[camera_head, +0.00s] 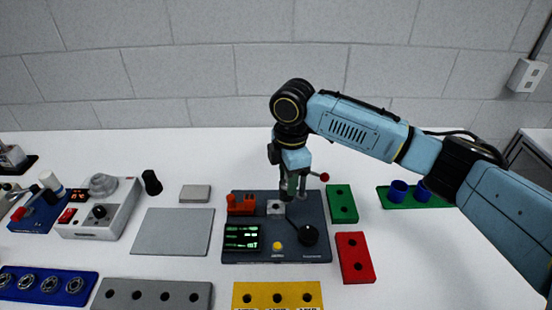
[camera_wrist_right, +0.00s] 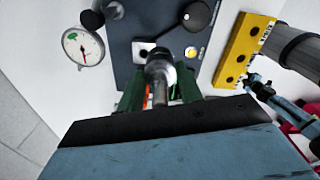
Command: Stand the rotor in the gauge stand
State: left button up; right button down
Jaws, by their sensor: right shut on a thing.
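My right gripper (camera_head: 290,192) is over the back of the dark board (camera_head: 232,256) in the head view. In the right wrist view its green fingers (camera_wrist_right: 160,93) are shut on a grey metal cylindrical part, apparently the rotor (camera_wrist_right: 160,72). The part points toward the board near a pale square block with a dark hole (camera_head: 275,207), which also shows in the wrist view (camera_wrist_right: 143,50). Whether the part touches the block is hidden. A round white dial gauge (camera_wrist_right: 83,47) with a red needle shows beside the board in the wrist view. My left gripper is not seen.
The board carries an orange part (camera_head: 241,205), a black knob (camera_head: 308,235), a yellow button (camera_head: 277,246) and a green-lit display (camera_head: 242,237). Green (camera_head: 342,204), red (camera_head: 355,258) and yellow (camera_head: 245,294) hole blocks surround it. A bare grey mat (camera_head: 172,232) lies left.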

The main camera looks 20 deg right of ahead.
jog(key=w+f+n, duration=0.1)
jog(key=n, duration=0.3)
jog(key=w+a+f+n+b, duration=0.1)
jog(key=n, duration=0.3)
jog(key=w+f+n+b, duration=0.1)
jog(key=w+n, duration=0.1)
jog(key=n, duration=0.2)
jog(key=shift+a+f, duration=0.25)
jog(key=shift+a, duration=0.15)
jog(key=shift+f, duration=0.15)
jog(key=shift+f+b, duration=0.3)
jog(key=shift+f, duration=0.55)
jog(key=shift+f, duration=0.2)
jog(key=shift+f, duration=0.65)
